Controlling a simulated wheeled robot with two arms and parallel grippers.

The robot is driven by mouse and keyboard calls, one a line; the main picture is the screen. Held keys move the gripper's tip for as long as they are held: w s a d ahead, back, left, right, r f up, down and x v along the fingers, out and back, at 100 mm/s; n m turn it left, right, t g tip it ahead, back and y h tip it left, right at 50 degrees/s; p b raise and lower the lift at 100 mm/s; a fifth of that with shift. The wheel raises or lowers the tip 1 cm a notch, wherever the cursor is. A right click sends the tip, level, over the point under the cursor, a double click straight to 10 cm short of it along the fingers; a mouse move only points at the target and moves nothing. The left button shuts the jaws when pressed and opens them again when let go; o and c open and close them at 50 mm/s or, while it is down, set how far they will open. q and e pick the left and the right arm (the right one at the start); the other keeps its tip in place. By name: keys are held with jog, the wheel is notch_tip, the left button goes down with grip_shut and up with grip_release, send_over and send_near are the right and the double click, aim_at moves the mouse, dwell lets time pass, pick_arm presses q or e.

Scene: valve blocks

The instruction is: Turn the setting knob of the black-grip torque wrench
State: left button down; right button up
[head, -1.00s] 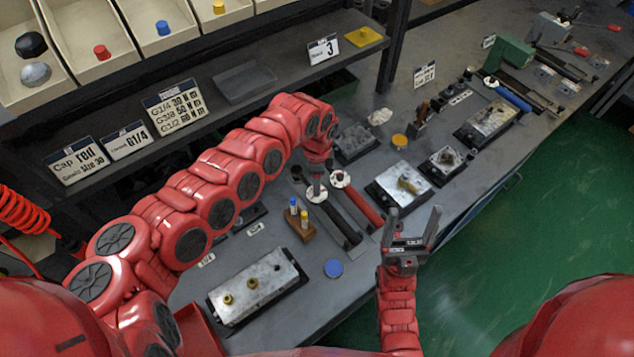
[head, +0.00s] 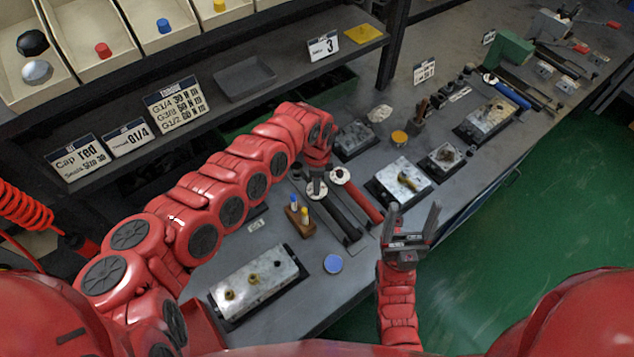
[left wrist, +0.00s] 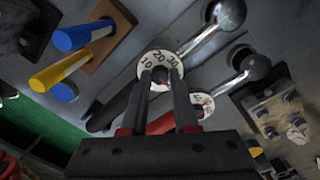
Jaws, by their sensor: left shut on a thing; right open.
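The black-grip torque wrench lies on the bench, its white dial (head: 317,190) under my left gripper and its black grip (head: 345,230) pointing toward the front edge. In the left wrist view its dial (left wrist: 158,62) shows 10, 20 and 30. My left gripper (left wrist: 161,78) is shut on the small setting knob at the dial's centre; its fingers partly hide the knob. In the head view the left gripper (head: 317,178) points down at the dial. My right gripper (head: 412,222) is open and empty, near the bench's front edge.
A red-grip wrench (head: 364,204) lies close beside, to the right. A wooden block (head: 300,224) with blue and yellow pegs stands left. A blue disc (head: 333,264) and a metal valve block (head: 255,283) lie nearer. A shelf with signs (head: 179,101) stands behind.

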pick_arm(q)
jog(key=shift+n, duration=0.4)
jog(key=n, duration=0.4)
jog(key=shift+n+p, duration=0.3)
jog(key=shift+p, duration=0.1)
jog(key=n+p, duration=0.1)
jog(key=n, duration=0.3)
jog(key=shift+n, duration=0.3)
jog(key=n+p, duration=0.2)
jog(key=n, duration=0.3)
jog(key=shift+r, duration=0.15)
jog(key=n+p, duration=0.1)
jog(key=n, duration=0.1)
jog(key=shift+n+p, duration=0.3)
jog(key=shift+s+n+p, duration=0.1)
jog(key=shift+n+p, duration=0.45)
jog(key=shift+n, duration=0.55)
jog(key=shift+f, duration=0.2)
